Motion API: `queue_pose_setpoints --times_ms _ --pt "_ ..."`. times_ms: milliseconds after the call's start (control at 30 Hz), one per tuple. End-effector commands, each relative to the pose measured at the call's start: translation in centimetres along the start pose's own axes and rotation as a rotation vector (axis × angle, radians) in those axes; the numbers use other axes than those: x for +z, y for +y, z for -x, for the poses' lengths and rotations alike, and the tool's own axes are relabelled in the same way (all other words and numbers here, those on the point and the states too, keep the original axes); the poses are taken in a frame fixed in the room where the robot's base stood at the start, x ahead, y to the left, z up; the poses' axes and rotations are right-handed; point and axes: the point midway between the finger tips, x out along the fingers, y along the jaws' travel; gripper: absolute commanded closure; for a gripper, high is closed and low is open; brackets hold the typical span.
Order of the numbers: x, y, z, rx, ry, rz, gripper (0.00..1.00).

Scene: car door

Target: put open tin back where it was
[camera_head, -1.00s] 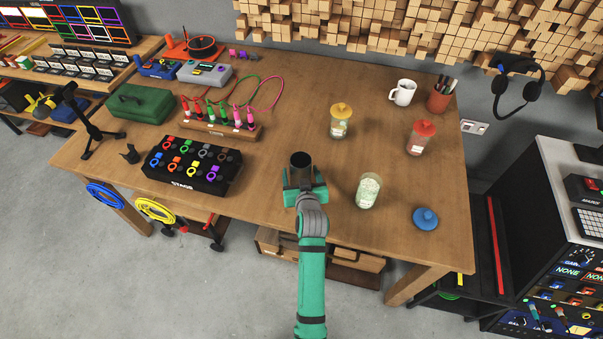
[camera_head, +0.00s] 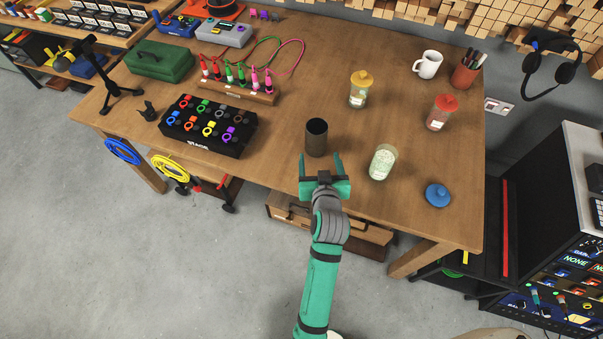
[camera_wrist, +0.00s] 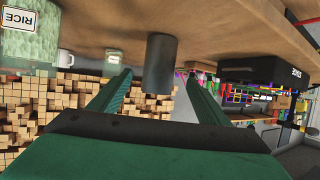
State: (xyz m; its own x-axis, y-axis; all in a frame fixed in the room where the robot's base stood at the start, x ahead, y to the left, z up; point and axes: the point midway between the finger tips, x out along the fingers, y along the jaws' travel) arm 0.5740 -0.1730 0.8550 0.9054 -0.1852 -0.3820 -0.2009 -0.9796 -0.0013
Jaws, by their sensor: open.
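The open tin (camera_head: 316,138) is a dark grey cylinder with an open top. It stands upright on the wooden table (camera_head: 290,100), near the front edge, in the head view. My gripper (camera_head: 321,166) is open and empty at the table's front edge, just in front of the tin and apart from it. In the wrist view the tin (camera_wrist: 160,64) appears beyond and between my open fingers, and the picture is turned upside down.
An open jar (camera_head: 382,162) stands right of the tin, with a blue lid (camera_head: 437,195) farther right. A yellow-lidded jar (camera_head: 360,90) and red-lidded jar (camera_head: 440,112) stand behind. A black pedal box (camera_head: 209,127) is to the left.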

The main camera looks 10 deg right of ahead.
Motion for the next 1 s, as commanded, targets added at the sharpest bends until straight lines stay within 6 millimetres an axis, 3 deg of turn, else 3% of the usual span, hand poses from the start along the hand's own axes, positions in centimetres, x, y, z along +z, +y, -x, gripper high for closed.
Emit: queue_pose_setpoints --times_ms 167,367,700,1000 --pt "1.2 -0.9 0.7 -0.003 0.0 -0.006 0.3" --pt "5.8 -4.2 4.5 -0.009 0.013 -0.027 0.3" --pt "12.1 -8.3 14.6 -0.028 0.055 -0.032 0.3" --pt "14.3 -9.8 24.7 -0.082 0.097 0.008 0.3"
